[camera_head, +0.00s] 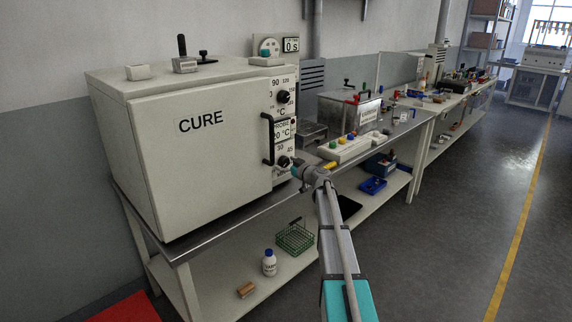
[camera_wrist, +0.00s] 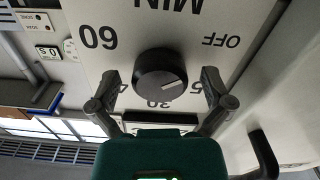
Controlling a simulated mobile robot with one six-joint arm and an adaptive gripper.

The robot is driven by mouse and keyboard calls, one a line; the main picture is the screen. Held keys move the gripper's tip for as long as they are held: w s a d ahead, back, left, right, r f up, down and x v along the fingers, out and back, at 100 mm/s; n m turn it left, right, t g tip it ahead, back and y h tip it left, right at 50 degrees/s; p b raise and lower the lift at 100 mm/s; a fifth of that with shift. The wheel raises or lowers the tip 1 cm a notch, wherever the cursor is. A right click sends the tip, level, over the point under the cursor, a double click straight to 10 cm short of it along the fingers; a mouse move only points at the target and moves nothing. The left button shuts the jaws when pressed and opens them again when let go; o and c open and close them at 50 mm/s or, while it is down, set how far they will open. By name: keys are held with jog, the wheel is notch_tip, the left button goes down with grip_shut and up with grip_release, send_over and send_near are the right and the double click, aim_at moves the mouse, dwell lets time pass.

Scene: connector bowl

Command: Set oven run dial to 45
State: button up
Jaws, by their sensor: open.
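The white oven marked CURE (camera_head: 200,150) stands on a steel bench. Its lower dial knob (camera_head: 284,161) sits on the right front panel, partly behind my gripper (camera_head: 297,169). In the wrist view the scale is upside down, with MIN, OFF, 60 and 30 readable and the 15 and 45 partly hidden by fingers. My gripper (camera_wrist: 161,80) is open, one finger on each side of the knob, with gaps visible.
The black oven door handle (camera_head: 268,139) is just left of the dials. An upper temperature dial (camera_head: 282,97) and a probe display (camera_head: 283,129) are above. A white button box (camera_head: 350,147) stands on the bench to the right. The floor on the right is clear.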

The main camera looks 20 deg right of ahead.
jog(key=c, duration=1.1)
jog(key=shift+c, duration=0.2)
